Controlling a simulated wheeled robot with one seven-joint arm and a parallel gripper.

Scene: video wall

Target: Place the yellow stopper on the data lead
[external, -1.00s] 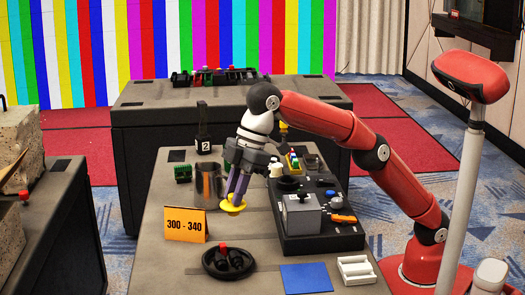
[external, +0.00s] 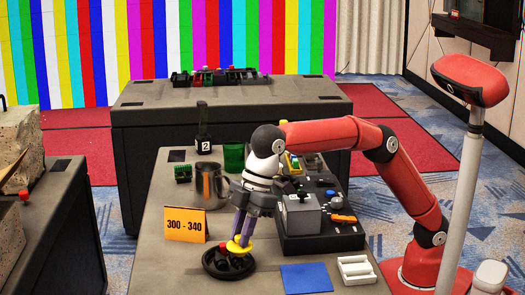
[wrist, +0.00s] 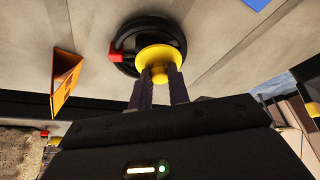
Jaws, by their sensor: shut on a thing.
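The yellow stopper (external: 239,247) is a wide disc with a small knob, and it also shows in the wrist view (wrist: 158,57). My gripper (external: 241,237) points down and is shut on the stopper's knob. The data lead (external: 215,268) appears to be the black coil with a red part, lying on the near table. In the wrist view the coil (wrist: 137,28) shows behind the stopper, with its red part (wrist: 116,57) at the left. The stopper overlaps the coil's upper right in the external view. I cannot tell whether they touch; the stopper hides part of the coil.
An orange 300 - 340 sign (external: 186,224) stands left of the coil. A metal cup (external: 209,184) and a green cup (external: 233,157) stand behind. A grey box (external: 299,215) sits right on a black panel. A blue mat (external: 306,278) and white tray (external: 357,269) lie front right.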

